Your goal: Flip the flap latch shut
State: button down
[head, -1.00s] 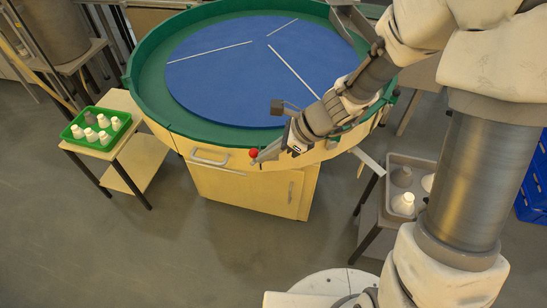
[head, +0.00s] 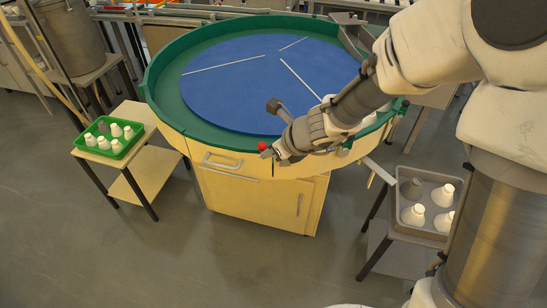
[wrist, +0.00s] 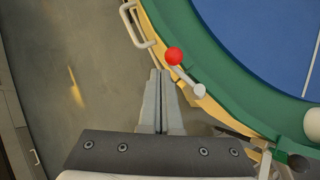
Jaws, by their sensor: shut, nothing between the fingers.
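A lever with a red ball knob (head: 263,146), which looks like the flap latch, sits on the front rim of the round table. In the wrist view the red knob (wrist: 174,56) is on a short pale arm that runs down and right to a light grey end (wrist: 199,90). My gripper (head: 275,158) is at the table's front edge, just beside the knob. In the wrist view my gripper's fingers (wrist: 158,75) are together and empty, pointing to the left of the knob. They look apart from it, though the depth between them is hard to tell.
The round table has a green rim (head: 168,105) and a blue top (head: 235,85) with white strips. A drawer handle (head: 222,162) is left of the knob. A green tray (head: 92,149) of white bulbs stands left, a grey tray (head: 405,224) with several bulbs right.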

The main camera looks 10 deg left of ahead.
jog(key=shift+w+a, duration=0.4)
jog(key=shift+a, duration=0.2)
dwell(0.6)
jog(key=shift+r, duration=0.1)
